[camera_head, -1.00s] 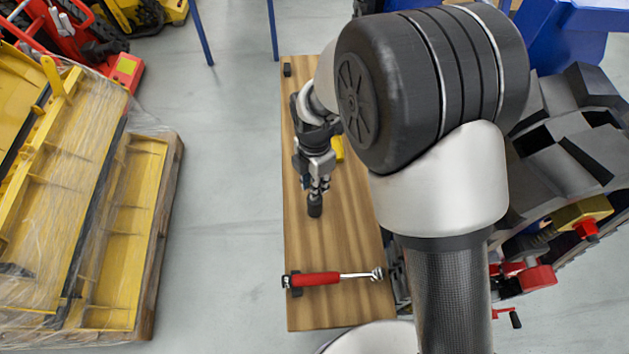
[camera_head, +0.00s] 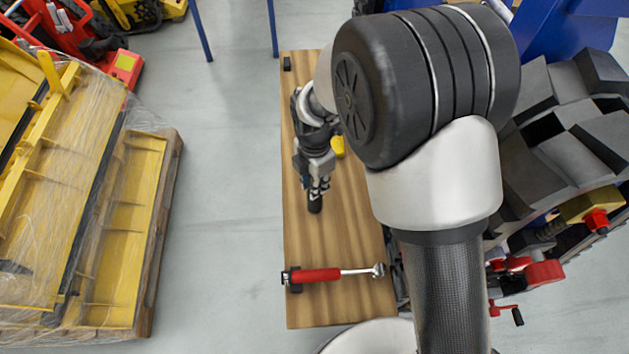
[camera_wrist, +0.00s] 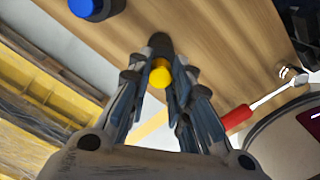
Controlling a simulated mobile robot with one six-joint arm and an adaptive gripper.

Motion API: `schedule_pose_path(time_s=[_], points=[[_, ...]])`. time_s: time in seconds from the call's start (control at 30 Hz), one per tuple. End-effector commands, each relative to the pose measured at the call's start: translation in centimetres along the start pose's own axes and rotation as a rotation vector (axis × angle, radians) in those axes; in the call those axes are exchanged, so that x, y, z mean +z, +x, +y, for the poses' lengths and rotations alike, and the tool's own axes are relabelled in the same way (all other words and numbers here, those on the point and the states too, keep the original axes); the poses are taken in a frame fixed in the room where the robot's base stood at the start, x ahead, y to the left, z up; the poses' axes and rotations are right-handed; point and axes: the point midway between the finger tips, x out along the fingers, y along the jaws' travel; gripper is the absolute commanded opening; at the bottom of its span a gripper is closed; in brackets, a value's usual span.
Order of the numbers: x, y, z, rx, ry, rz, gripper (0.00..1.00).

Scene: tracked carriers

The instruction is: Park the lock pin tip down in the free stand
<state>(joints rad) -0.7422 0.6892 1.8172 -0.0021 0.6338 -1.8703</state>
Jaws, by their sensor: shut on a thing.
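My gripper (camera_wrist: 160,88) is shut on the lock pin. The pin's round yellow end (camera_wrist: 161,76) shows between the fingertips in the wrist view. A dark cylinder (camera_head: 315,203) shows just beyond the fingertips; it also shows in the wrist view (camera_wrist: 160,43). I cannot tell whether it is part of the pin or a stand around it. The pin's tip is hidden. A blue round-topped thing in a dark holder (camera_wrist: 92,8) stands at the top left of the wrist view, apart from the fingers. I cannot make out a free stand for certain.
The wooden bench (camera_head: 345,235) is bare around the fingertips. A red-handled wrench (camera_head: 318,275) lies across its near end. A small black block (camera_head: 287,64) is at the far end. A yellow object (camera_head: 338,147) is beside my gripper. A wrapped pallet (camera_head: 165,190) stands left.

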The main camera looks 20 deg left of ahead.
Motion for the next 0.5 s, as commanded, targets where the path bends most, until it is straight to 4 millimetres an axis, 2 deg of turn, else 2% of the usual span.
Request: schedule_pose_path(time_s=[0.5], points=[[0.0, 1.4, 0.0, 0.001, 0.000, 0.000, 0.00]])
